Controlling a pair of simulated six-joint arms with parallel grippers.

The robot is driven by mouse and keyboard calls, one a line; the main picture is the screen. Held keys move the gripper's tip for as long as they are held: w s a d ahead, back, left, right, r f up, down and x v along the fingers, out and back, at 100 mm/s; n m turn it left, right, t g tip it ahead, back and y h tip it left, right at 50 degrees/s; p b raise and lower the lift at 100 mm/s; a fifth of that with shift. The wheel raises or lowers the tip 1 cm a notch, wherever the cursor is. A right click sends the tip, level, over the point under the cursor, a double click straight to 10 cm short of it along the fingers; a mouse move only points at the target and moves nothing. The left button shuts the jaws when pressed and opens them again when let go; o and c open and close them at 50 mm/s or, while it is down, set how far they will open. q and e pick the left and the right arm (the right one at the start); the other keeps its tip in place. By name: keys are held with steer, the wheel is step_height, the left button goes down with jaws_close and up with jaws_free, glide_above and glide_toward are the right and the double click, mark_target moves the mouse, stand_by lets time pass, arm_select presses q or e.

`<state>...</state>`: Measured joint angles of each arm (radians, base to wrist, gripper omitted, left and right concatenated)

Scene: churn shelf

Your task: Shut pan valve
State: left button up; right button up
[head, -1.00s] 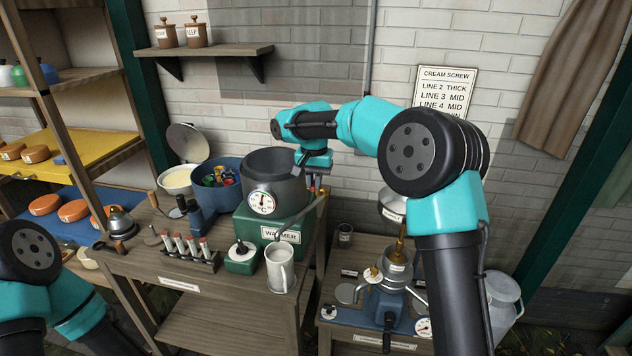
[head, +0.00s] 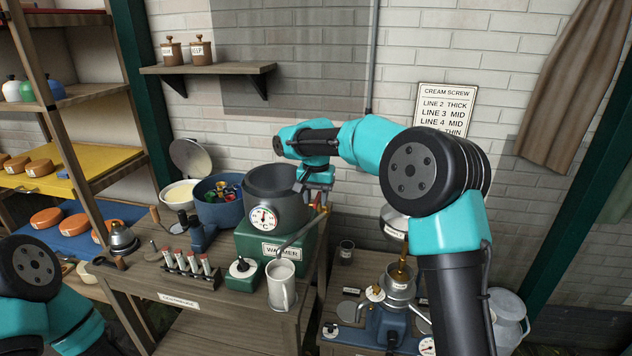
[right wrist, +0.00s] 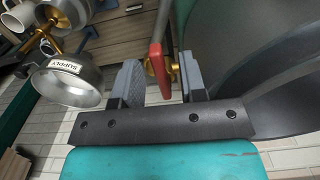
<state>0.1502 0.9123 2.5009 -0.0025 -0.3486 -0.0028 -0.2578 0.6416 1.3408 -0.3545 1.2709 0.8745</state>
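The dark grey pan (head: 272,190) with a round dial sits on the green warmer (head: 255,243). Its brass valve (head: 322,207) is at the pan's right side, with a spout pipe running down toward a mug. In the right wrist view the valve's red lever (right wrist: 156,70) stands roughly upright in the picture, with brass (right wrist: 172,68) behind it. My right gripper (right wrist: 160,84) is open, its two fingers on either side of the red lever with visible gaps. In the head view my right gripper (head: 319,190) is just above the valve. My left gripper is out of view.
A metal mug (head: 282,287) stands below the spout. A supply bowl (right wrist: 68,80) is left of my right gripper in the wrist view. A blue cream separator (head: 388,320) stands on the lower right bench. A blue pot (head: 220,208) is left of the pan.

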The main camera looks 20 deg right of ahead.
mark_target(316, 200)
step_height(316, 200, up, 17)
steer(key=shift+r, duration=0.15)
stand_by(0.5)
